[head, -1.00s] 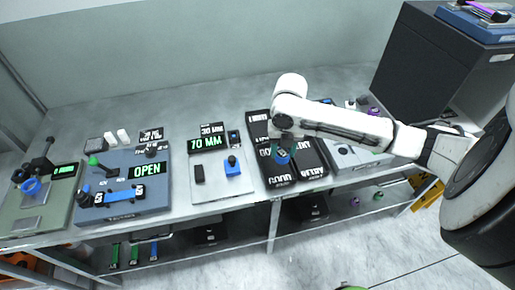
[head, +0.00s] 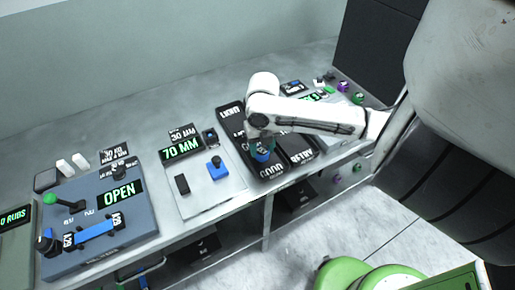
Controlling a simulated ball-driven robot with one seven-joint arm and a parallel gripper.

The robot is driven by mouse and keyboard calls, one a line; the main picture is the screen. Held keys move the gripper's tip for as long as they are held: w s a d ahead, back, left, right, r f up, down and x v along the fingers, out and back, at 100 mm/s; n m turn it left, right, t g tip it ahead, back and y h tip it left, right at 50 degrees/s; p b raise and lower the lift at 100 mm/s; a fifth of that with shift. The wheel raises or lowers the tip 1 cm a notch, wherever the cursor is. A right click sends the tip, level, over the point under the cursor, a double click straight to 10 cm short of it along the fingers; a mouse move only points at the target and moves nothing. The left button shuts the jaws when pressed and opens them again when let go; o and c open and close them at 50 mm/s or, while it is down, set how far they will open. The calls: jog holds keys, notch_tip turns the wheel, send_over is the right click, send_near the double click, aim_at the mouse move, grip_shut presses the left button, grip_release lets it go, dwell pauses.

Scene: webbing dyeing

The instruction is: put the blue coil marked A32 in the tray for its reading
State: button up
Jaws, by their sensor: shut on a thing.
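My gripper (head: 262,141) points down over the black divided tray (head: 236,113). It is shut on a blue coil (head: 262,155), mostly hidden by the gripper, and no A32 mark can be read on it. The coil is over the front left compartment, whose white label seems to read GOOD. I cannot tell whether the coil touches the tray floor. The other compartments also carry white labels, partly covered by my arm. A green 70 MM display (head: 181,149) stands left of the tray.
A grey gauge plate with a blue block (head: 217,169) lies left of the tray. Further left is a blue-grey device with an OPEN display (head: 119,194). Purple and green coils (head: 358,98) sit at the right. A green stool (head: 365,275) stands on the floor.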

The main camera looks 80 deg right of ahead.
jog(key=shift+f, duration=0.2)
jog(key=o, duration=1.1)
jog(key=shift+r, duration=0.1)
jog(key=shift+o, duration=0.2)
